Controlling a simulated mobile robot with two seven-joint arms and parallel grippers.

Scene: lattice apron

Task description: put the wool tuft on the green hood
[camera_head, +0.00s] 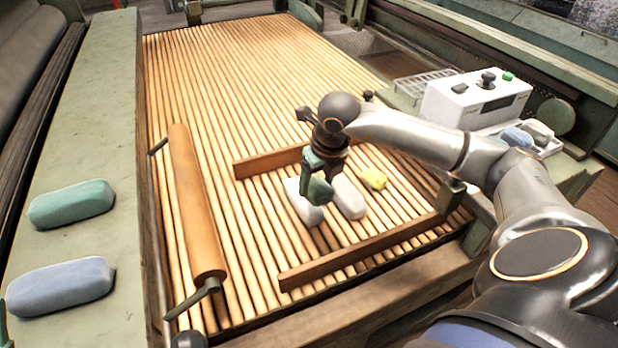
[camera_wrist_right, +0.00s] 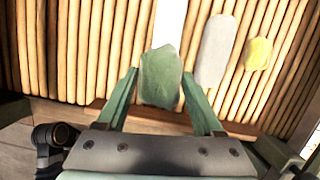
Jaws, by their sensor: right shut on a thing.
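My right gripper (camera_head: 318,172) is shut on a dark green wool tuft (camera_wrist_right: 161,78) over the slatted lattice. In the right wrist view the tuft lies between the two green fingers (camera_wrist_right: 163,105); in the head view the gripper partly hides it. A white tuft (camera_head: 303,208), a pale grey tuft (camera_head: 349,196) and a smaller yellow tuft (camera_head: 373,178) lie on the lattice close by. The green hood (camera_head: 95,130) is the long green metal surface at the left. A teal tuft (camera_head: 70,204) and a blue-grey tuft (camera_head: 60,286) lie on it.
An orange roller (camera_head: 190,200) with a crank lies between hood and lattice tufts. Wooden bars (camera_head: 365,250) cross the lattice around the tufts. A white control box (camera_head: 475,98) and a tray of tufts (camera_head: 550,148) stand at right. The hood's far part is clear.

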